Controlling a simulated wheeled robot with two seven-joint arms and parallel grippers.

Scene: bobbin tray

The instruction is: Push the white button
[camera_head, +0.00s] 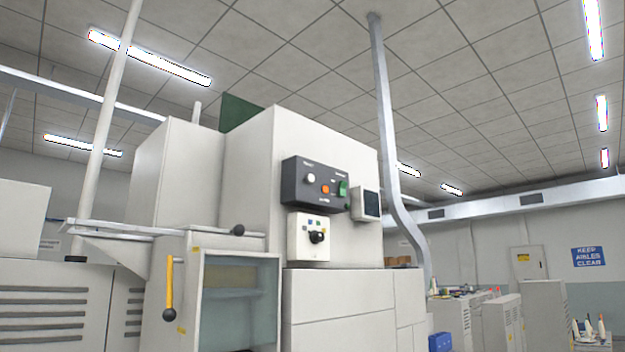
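The white button (311,178) is a small round cap at the left of a dark control panel (298,194). The panel is mounted on the front of a large pale machine (255,150). An orange-red button (326,189) sits to the right of the white one, and a green switch (342,188) sits further right. Neither of my grippers shows in this view, and nothing covers the white button.
Below the panel is a white box with a black knob (316,237). A yellow lever (169,288) and a black-knobbed rod (238,230) stick out at the left. An open-fronted cabinet (196,300) stands below. Grey cabinets (545,310) stand at the right.

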